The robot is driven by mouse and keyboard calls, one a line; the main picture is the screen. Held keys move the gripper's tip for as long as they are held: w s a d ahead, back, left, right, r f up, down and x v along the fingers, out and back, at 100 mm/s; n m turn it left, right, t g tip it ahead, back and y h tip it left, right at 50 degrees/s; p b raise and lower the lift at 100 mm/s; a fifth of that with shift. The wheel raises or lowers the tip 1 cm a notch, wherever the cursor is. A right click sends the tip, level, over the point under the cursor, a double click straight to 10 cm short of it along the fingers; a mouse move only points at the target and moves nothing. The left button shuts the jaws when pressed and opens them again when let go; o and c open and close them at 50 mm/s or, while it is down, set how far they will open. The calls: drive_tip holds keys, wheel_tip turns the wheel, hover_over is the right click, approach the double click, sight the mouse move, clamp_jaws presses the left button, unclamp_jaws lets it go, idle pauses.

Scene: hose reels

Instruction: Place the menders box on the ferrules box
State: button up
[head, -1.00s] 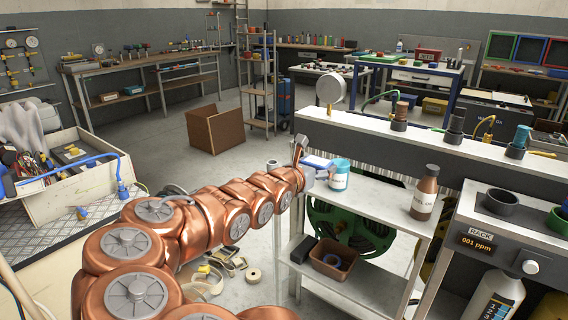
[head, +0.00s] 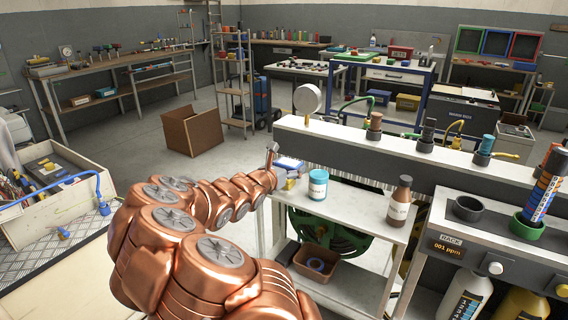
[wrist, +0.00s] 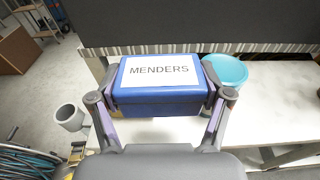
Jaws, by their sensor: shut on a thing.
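The menders box (wrist: 160,85) is blue with a white lid label reading MENDERS. My gripper (wrist: 160,98) is shut on it, one finger at each end. In the head view the box (head: 289,163) shows small at the end of my copper-coloured arm, at the left end of the white shelf, left of a cyan-labelled jar (head: 318,184). A small yellowish thing (head: 290,182) shows just under it. I cannot read any label there or tell whether it is the ferrules box. Whether the menders box touches anything below is unclear.
A brown bottle (head: 397,203) stands on the white shelf (head: 350,210), right of the jar. A dark wall with a white top ledge (head: 340,140) runs behind the shelf. A brown bin (head: 316,263) sits on the lower level. The shelf between jar and bottle is clear.

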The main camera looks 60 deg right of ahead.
sight(283, 158)
drive_tip(key=w+d, duration=0.1)
drive_tip(key=w+d+p, duration=0.1)
drive_tip(key=w+d, duration=0.2)
drive_tip(key=w, duration=0.1)
drive_tip(key=shift+w+d+f+p, duration=0.1)
drive_tip(key=shift+d+f+p, duration=0.05)
drive_tip(key=shift+f+p, duration=0.25)
drive_tip(key=shift+f, duration=1.65)
drive_tip(key=shift+f, duration=0.2)
drive_tip(key=o, duration=1.2)
drive_tip(key=shift+r, duration=0.1)
drive_tip(key=shift+r+p, duration=0.2)
drive_tip(key=shift+p, duration=0.1)
drive_tip(key=shift+a, duration=0.4)
drive_tip(key=a+r+b, duration=0.1)
drive_tip(key=a, duration=1)
drive_tip(key=shift+s+r+b, duration=0.25)
drive_tip(key=shift+r+b, duration=0.05)
